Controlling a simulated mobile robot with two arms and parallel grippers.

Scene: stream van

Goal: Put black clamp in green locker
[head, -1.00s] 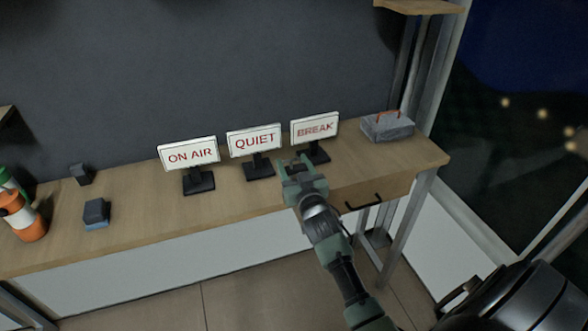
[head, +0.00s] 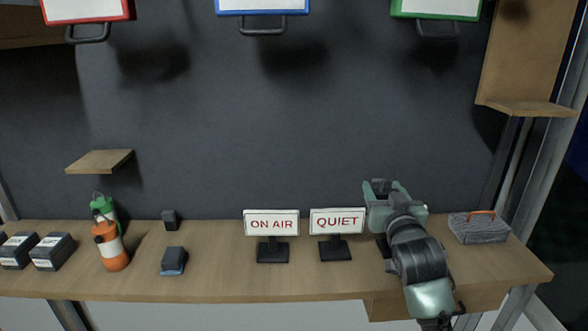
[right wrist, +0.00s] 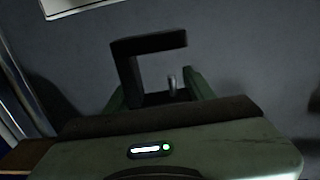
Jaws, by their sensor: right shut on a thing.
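The black clamp (right wrist: 148,44) is a C-shaped frame with a small grey pin, seen in the right wrist view. It sits between the fingers of my right gripper (right wrist: 157,94), which is shut on it. In the head view the right gripper (head: 382,190) is over the right part of the bench, in front of the dark wall; I cannot make out the clamp there. The green locker (head: 438,8) is a white-fronted, green-edged box at the top right, with a dark handle below it. Its upper part is cut off. My left gripper is out of view.
Blue-edged (head: 263,5) and red-edged (head: 88,9) lockers hang left of the green one. On the bench (head: 215,283) stand the ON AIR (head: 271,223) and QUIET (head: 337,221) signs, bottles and a grey box (head: 479,228). A shelf (head: 527,108) juts out at right.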

